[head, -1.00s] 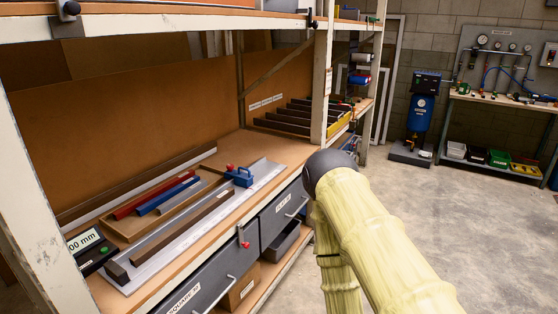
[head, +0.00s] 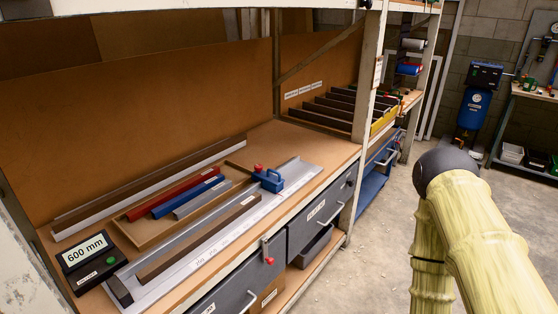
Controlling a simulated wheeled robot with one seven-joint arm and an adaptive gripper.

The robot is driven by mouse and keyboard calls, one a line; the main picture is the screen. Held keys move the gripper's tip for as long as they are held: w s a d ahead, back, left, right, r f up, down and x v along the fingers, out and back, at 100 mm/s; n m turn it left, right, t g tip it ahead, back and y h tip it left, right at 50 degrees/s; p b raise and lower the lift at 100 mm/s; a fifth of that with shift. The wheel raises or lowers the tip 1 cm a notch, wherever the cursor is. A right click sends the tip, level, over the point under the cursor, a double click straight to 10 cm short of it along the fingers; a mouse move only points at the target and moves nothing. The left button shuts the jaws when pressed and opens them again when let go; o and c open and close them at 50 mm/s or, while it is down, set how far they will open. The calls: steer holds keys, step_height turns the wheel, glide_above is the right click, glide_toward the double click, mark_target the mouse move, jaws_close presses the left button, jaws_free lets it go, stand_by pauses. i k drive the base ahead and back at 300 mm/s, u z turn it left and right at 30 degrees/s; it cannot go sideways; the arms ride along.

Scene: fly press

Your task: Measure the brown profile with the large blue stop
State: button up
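The brown profile (head: 200,238) lies lengthwise on the light grey measuring rail (head: 225,240) on the bench. The large blue stop (head: 270,180), with a red knob on top, sits at the rail's far end, near the profile's far end; contact there is unclear. A black display (head: 86,255) at the rail's near left reads 600 mm. My gripper is not in view; only pale yellow links of my arm show at the right.
A wooden tray (head: 135,232) beside the rail holds red, blue and grey profiles. Long bars (head: 150,185) lie behind it. Drawers (head: 322,208) with handles are under the bench front. A shelf post (head: 368,75) stands at the right. The floor (head: 385,240) right of the bench is clear.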

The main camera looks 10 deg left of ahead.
mark_target(273, 183)
steer(key=u, duration=0.4)
steer(key=i, duration=0.65)
steer(key=u, duration=0.5)
